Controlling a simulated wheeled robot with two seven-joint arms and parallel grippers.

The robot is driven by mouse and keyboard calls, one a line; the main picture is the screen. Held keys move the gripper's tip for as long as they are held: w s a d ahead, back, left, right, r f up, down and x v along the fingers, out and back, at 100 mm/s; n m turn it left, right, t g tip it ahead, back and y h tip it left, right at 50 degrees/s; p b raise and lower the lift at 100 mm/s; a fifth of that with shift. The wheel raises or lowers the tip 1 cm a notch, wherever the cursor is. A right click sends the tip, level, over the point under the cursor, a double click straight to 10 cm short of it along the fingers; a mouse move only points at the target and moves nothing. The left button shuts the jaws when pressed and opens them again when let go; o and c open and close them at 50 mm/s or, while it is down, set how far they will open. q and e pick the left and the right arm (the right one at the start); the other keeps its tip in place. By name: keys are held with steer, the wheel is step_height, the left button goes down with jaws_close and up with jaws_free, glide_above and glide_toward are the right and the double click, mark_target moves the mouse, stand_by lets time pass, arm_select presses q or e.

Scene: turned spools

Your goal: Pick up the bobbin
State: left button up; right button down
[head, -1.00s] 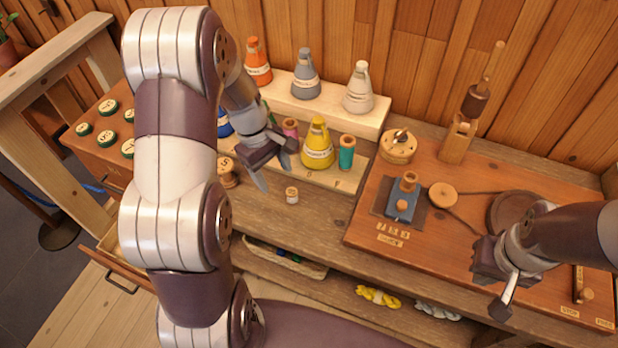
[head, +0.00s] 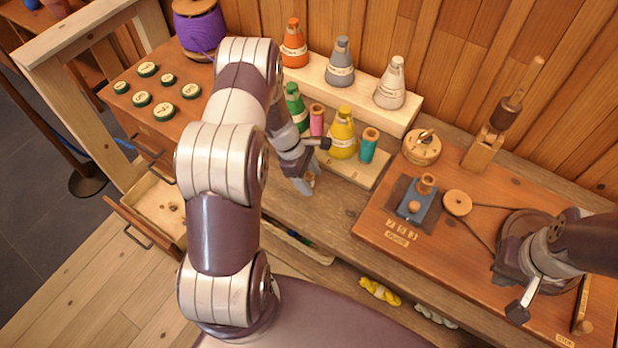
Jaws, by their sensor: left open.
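A small pale wooden bobbin (head: 311,179) stands on the bench in front of the yellow cone, partly hidden by my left gripper. My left gripper (head: 314,166) is open. One finger comes down at the bobbin's left side and the other points right, toward the yellow cone. I cannot tell whether a finger touches the bobbin. My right gripper (head: 519,304) hangs over the front right of the reddish wooden board, away from the bobbin; its jaw gap is not clear.
A yellow cone (head: 343,134), a teal spool (head: 368,144), a pink spool (head: 317,119) and a green cone (head: 296,106) stand close behind. A winding board (head: 450,262) fills the right. An open drawer (head: 150,202) juts out at left. Bare bench lies right of the bobbin.

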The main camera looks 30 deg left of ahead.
arm_select(q)
steer(key=c, duration=1.1)
